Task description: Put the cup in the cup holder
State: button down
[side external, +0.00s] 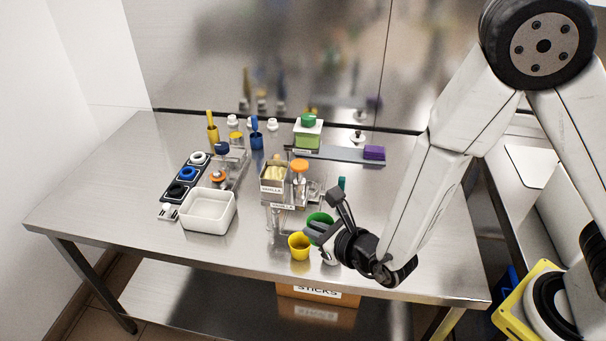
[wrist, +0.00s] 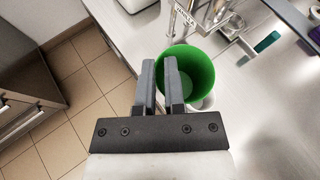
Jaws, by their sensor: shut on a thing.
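A green cup (side external: 319,219) is at my gripper (side external: 314,234), near the front of the steel table. In the wrist view my gripper (wrist: 160,68) is shut on the wall of the green cup (wrist: 197,72), with one finger inside its open mouth. The cup's lower part is hidden in the side view, so I cannot tell its height above the table. A metal stand (wrist: 208,14) is just beyond the cup in the wrist view. I cannot tell for sure which part is the cup holder.
A yellow cup (side external: 299,247) stands left of my gripper. A white round item (side external: 331,258) is below it, partly hidden. A white tub (side external: 207,211), a vanilla box (side external: 273,180) and a tray of several rings (side external: 187,174) are farther left. The table's front edge is close.

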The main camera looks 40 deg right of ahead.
jog(key=shift+w, duration=0.1)
jog(key=w+a+f, duration=0.1)
jog(key=w+f, duration=0.2)
jog(key=w, duration=0.1)
jog(key=w+a+f, duration=0.2)
jog(key=w, duration=0.2)
jog(key=w+a+f, duration=0.1)
jog(key=w+f, duration=0.2)
jog(key=w, duration=0.1)
jog(key=shift+a+f, duration=0.3)
jog(key=shift+f, duration=0.1)
jog(key=shift+w+a+f, duration=0.15)
jog(key=shift+w+f, duration=0.15)
jog(key=shift+f, duration=0.05)
jog(key=shift+w+f, duration=0.2)
jog(key=shift+f, duration=1.35)
jog(key=c, duration=0.7)
grip_release()
jog(key=shift+f, duration=0.1)
